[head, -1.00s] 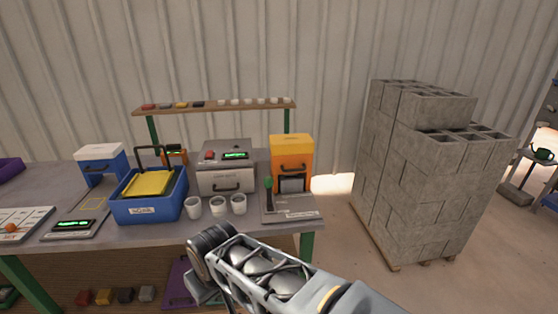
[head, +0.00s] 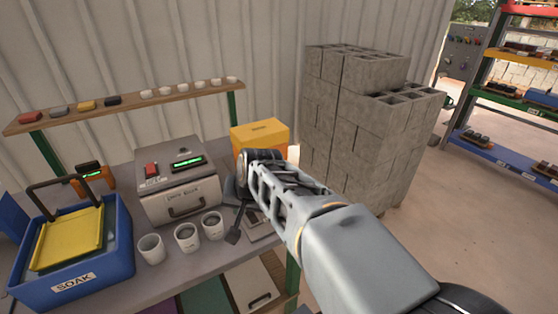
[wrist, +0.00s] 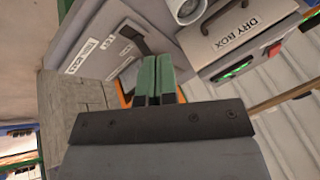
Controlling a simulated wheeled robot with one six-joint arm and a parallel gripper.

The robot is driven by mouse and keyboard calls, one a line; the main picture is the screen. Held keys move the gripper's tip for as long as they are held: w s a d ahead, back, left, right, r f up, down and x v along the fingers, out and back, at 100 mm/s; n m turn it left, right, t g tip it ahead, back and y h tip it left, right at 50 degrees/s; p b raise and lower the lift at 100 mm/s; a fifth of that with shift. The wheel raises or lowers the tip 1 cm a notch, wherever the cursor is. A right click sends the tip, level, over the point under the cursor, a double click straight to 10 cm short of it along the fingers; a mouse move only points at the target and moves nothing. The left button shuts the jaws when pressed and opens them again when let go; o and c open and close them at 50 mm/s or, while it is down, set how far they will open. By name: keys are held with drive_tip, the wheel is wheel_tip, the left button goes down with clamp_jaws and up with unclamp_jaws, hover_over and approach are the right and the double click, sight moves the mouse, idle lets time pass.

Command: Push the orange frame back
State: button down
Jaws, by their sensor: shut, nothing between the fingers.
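The orange box-shaped frame (head: 260,136) stands at the right end of the bench in the head view, its lower front hidden by my arm. In the wrist view, orange edges (wrist: 122,93) show on both sides of my gripper (wrist: 157,60), apparently part of it. My gripper's green fingers are shut together with nothing between them. They are at the front of the orange frame; I cannot tell whether they touch it. In the head view the fingertips are hidden behind my wrist.
The grey dry box (head: 180,180) stands left of the orange frame, with white cups (head: 187,238) before it. A labelled grey plate (wrist: 95,50) and dark paddle (wrist: 133,38) lie near my fingers. The blue soak tub (head: 80,250) is far left; grey blocks (head: 340,125) stand right.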

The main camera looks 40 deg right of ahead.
drive_tip(key=w+d+r+m+t+h+b, duration=0.1)
drive_tip(key=w+d+r+m+t, duration=0.1)
drive_tip(key=w+d+m, duration=0.5)
drive_tip(key=w+d+r+m+t+h+b, duration=0.15)
drive_tip(key=d+m, duration=0.35)
drive_tip(key=d, duration=0.6)
drive_tip(key=x, duration=0.5)
drive_tip(key=shift+d+f, duration=0.1)
drive_tip(key=shift+f, duration=0.4)
drive_tip(key=shift+x, duration=0.8)
